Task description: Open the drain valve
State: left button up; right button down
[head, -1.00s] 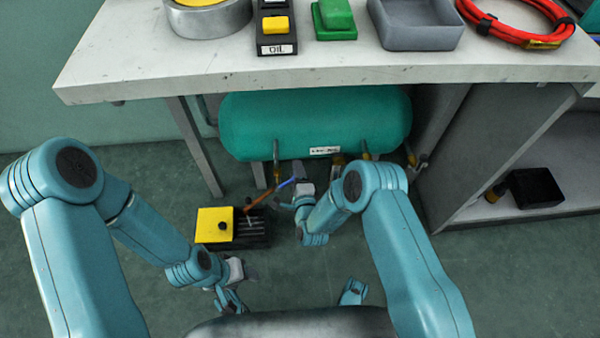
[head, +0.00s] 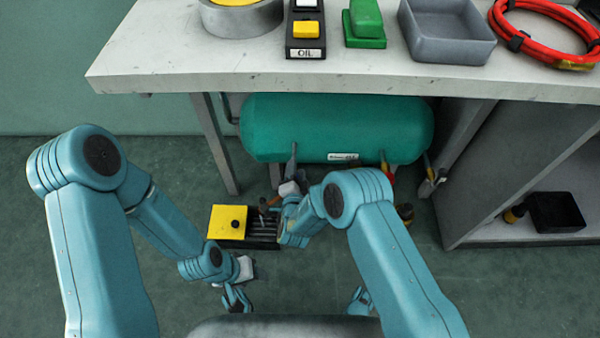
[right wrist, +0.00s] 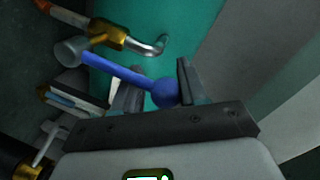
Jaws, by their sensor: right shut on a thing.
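The teal tank (head: 335,122) hangs under the bench. In the right wrist view, a brass valve (right wrist: 106,34) on a copper and silver pipe sits by the teal tank wall. A blue lever (right wrist: 120,72) runs from its grey hub (right wrist: 70,51) to a round blue knob (right wrist: 165,93). My right gripper (right wrist: 159,76) is shut on the lever near the knob. In the head view my right gripper (head: 292,172) is below the tank's left part; my arm hides much of the valve. My left gripper (head: 236,298) is low and away from the tank; its jaw opening is unclear.
A yellow-lidded box (head: 227,222) with a black slotted part stands on the floor left of my right gripper. The bench top (head: 200,72) overhangs the tank. A grey cabinet (head: 500,180) with a black bin (head: 556,212) closes off the right side.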

jog(key=shift+s+a+f+n, duration=0.15)
jog(key=shift+a+n, duration=0.15)
jog(key=shift+a, duration=0.25)
jog(key=c, duration=0.6)
grip_release()
jog(key=shift+f, duration=0.1)
jog(key=shift+d, duration=0.2)
